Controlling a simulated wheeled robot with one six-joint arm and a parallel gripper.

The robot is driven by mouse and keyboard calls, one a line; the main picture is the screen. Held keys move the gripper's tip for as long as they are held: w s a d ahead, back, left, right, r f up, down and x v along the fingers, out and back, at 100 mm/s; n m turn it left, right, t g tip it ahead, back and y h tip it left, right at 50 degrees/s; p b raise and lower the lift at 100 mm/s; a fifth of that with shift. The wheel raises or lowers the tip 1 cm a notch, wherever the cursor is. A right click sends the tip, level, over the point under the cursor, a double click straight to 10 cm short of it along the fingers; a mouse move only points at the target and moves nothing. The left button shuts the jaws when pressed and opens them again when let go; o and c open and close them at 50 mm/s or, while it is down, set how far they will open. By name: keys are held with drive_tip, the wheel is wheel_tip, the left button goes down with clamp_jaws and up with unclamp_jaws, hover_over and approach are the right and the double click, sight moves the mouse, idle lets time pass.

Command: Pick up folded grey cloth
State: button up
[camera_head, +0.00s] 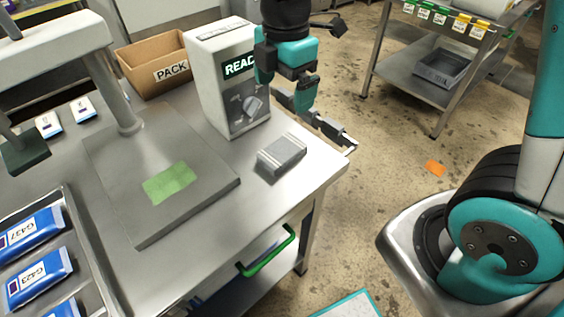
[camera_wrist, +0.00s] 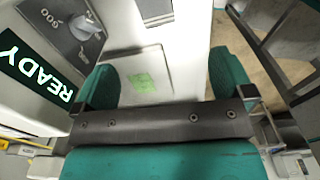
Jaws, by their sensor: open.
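The folded grey cloth (camera_head: 282,154) is a small light-grey block with stripes. It lies flat on the steel table near its right edge, in front of the READY machine. In the wrist view, a striped grey piece at the top edge looks like the cloth (camera_wrist: 156,9), partly cut off. My gripper (camera_head: 317,120) is open and empty, above and beyond the cloth by the table's right edge, and not touching it. In the wrist view, my gripper (camera_wrist: 165,78) shows two teal fingers spread wide with nothing between them.
The white READY machine (camera_head: 228,85) stands close behind the cloth. A steel plate (camera_head: 125,150) with a green patch (camera_head: 170,183) lies to the left. A PACK carton (camera_head: 152,58) and a tray of blue pouches (camera_head: 85,245) stand farther off. Bare tabletop surrounds the cloth's front.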

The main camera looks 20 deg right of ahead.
drive_tip(key=n, duration=0.1)
approach(283, 149)
drive_tip(key=f, duration=0.5)
drive_tip(key=shift+s+a+f, duration=0.15)
drive_tip(key=shift+s, duration=0.15)
drive_tip(key=f, duration=0.1)
drive_tip(key=f+p, duration=0.1)
drive_tip(key=f, duration=0.3)
drive_tip(key=shift+w, duration=0.3)
drive_tip(key=shift+c, duration=0.2)
drive_tip(key=c, duration=1)
